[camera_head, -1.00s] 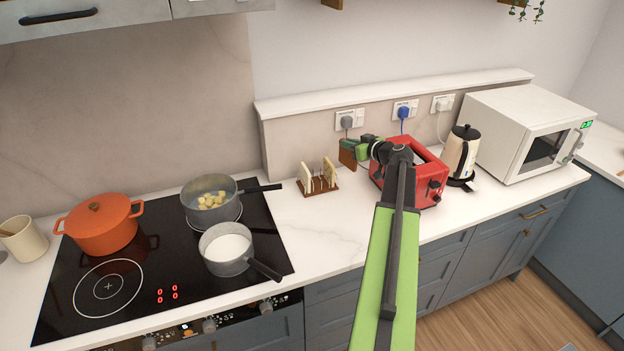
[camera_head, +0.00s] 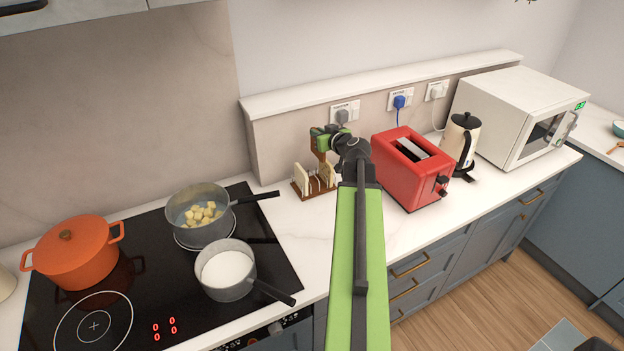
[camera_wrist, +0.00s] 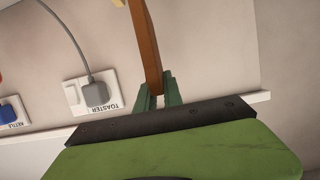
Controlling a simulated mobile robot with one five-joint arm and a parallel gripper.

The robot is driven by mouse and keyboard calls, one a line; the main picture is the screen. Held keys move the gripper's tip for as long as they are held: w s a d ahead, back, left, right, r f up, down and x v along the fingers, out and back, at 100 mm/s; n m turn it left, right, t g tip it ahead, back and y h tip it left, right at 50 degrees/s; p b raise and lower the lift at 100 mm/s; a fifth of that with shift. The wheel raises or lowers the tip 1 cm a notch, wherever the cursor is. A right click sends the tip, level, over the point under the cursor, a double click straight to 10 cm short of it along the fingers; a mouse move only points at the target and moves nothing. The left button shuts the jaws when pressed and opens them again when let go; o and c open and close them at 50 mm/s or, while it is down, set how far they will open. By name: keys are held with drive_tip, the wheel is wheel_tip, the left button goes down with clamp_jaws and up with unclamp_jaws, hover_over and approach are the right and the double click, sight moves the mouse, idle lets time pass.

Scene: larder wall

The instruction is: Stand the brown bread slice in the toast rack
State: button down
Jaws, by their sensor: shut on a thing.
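My gripper (camera_head: 328,138) is shut on the brown bread slice (camera_head: 319,149), which hangs below the jaws. In the wrist view the slice (camera_wrist: 146,45) shows nearly edge-on between the green fingers. The toast rack (camera_head: 312,194) stands on the worktop between hob and toaster, holding two pale slices, one at the left (camera_head: 301,178) and one at the right (camera_head: 328,172). In the head view the brown slice overlaps the upper part of the rack, over the gap between the pale slices. I cannot tell whether it touches the rack.
A red toaster (camera_head: 412,168), a kettle (camera_head: 460,145) and a microwave (camera_head: 515,110) stand to the right. The hob at left bears a pan of cubes (camera_head: 198,225), a pan of white liquid (camera_head: 226,278) and an orange pot (camera_head: 72,255). Wall sockets are behind.

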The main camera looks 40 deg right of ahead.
drive_tip(key=shift+w+a, duration=0.1)
wheel_tip(320, 180, down, 11)
drive_tip(key=b, duration=1.1)
drive_tip(key=c, duration=1.5)
unclamp_jaws()
